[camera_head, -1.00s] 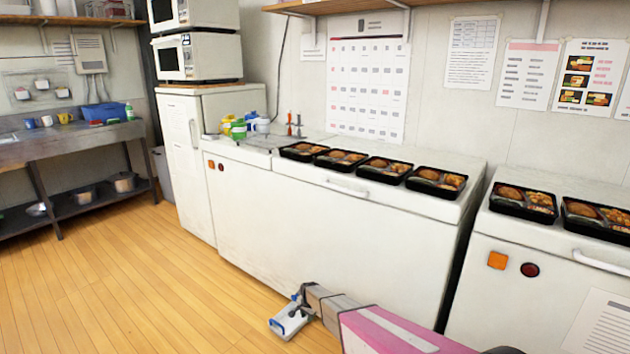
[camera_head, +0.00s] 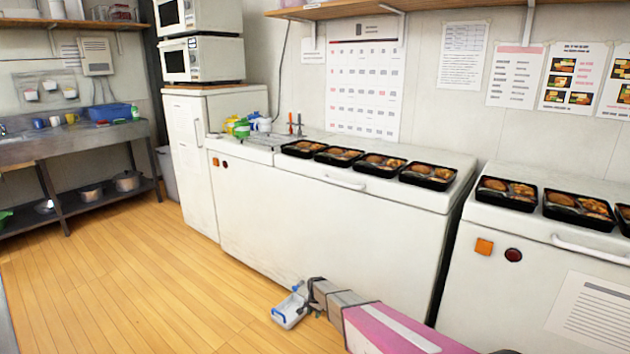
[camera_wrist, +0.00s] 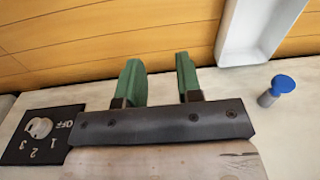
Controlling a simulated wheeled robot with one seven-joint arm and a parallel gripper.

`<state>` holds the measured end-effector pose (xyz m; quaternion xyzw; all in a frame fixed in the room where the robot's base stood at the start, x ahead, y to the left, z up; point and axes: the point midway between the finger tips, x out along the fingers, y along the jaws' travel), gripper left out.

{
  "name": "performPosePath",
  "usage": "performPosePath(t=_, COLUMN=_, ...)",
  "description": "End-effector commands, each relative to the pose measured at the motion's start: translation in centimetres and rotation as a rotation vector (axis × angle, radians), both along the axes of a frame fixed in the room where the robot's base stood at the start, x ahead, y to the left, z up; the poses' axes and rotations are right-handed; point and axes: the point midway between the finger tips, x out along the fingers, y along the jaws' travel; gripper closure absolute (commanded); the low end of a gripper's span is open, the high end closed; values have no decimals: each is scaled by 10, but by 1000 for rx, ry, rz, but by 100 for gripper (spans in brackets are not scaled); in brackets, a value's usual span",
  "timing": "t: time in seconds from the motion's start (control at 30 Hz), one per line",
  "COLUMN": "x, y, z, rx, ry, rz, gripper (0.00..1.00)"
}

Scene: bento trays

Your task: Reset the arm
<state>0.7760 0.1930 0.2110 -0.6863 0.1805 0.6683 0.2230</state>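My gripper shows in the wrist view (camera_wrist: 160,82) with its two green fingers standing apart and nothing between them. In the head view my arm reaches in low from the bottom right, and its end is in front of the white chest freezer (camera_head: 320,238), over or near the floor. A small white and blue thing (camera_head: 289,311) shows at the arm's end; I cannot tell whether it is part of my wrist. Black bento trays stand in a row on the freezer top, the nearest tray (camera_head: 429,184) at its right end, well above and away from the gripper.
A second white chest (camera_head: 480,270) at right carries more bento trays (camera_head: 506,203). The wooden floor (camera_head: 110,280) at left is clear. The wrist view shows a white tray-like thing (camera_wrist: 240,40), a blue-topped knob (camera_wrist: 282,86) and a black dial plate (camera_wrist: 35,140) near the fingers.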

Motion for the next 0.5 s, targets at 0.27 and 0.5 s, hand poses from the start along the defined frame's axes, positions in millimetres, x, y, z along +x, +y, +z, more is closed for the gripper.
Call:
performPosePath(t=0.27, x=-48, y=-46, z=85, rx=-14, ry=-1, rz=103, gripper=67)
performPosePath(t=0.5, x=-130, y=-108, z=200, rx=-33, ry=1, rz=266, gripper=67)
